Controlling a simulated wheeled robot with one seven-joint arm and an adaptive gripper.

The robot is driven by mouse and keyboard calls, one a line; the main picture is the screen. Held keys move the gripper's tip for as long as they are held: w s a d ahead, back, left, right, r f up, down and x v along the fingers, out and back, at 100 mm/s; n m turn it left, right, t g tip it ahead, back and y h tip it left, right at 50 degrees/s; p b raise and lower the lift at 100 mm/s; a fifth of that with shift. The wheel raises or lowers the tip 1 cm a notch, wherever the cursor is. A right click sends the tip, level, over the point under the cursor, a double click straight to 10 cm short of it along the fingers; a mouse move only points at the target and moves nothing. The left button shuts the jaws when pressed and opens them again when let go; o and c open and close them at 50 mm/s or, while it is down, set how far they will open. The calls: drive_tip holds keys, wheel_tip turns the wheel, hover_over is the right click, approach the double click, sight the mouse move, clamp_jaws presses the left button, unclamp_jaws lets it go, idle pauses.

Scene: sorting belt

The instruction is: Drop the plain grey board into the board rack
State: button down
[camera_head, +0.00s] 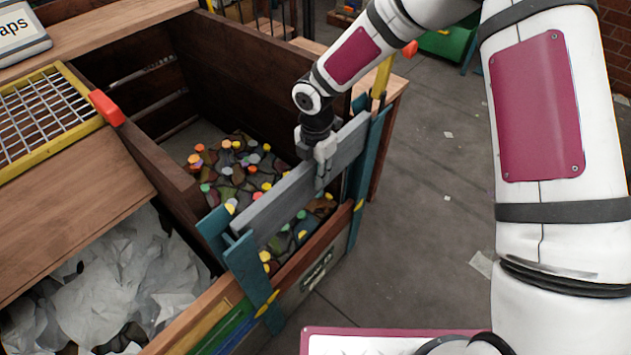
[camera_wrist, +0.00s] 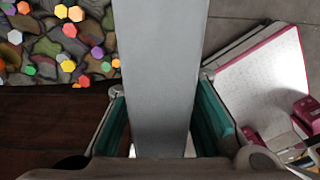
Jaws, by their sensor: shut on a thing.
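The plain grey board (camera_head: 272,204) is held on edge, running from lower left to upper right, above the front wall of a wooden bin. My gripper (camera_head: 322,168) is shut on it near its right half. In the wrist view the board (camera_wrist: 165,70) passes between the finger pads (camera_wrist: 165,122). The board rack has teal uprights at its left end (camera_head: 247,272) and right end (camera_head: 368,165). The board's left end is level with the upper part of the left uprights. I cannot tell how deep it sits in the slots; my gripper partly hides its right part.
The wooden bin (camera_head: 165,165) holds several dark lumps with coloured caps (camera_head: 235,170). A bin of crumpled white paper (camera_head: 110,275) is at lower left. A yellow-framed grate (camera_head: 45,110) lies at left. Open floor (camera_head: 430,230) is on the right.

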wheel_tip(320, 180, up, 19)
drive_tip(key=p, duration=0.7)
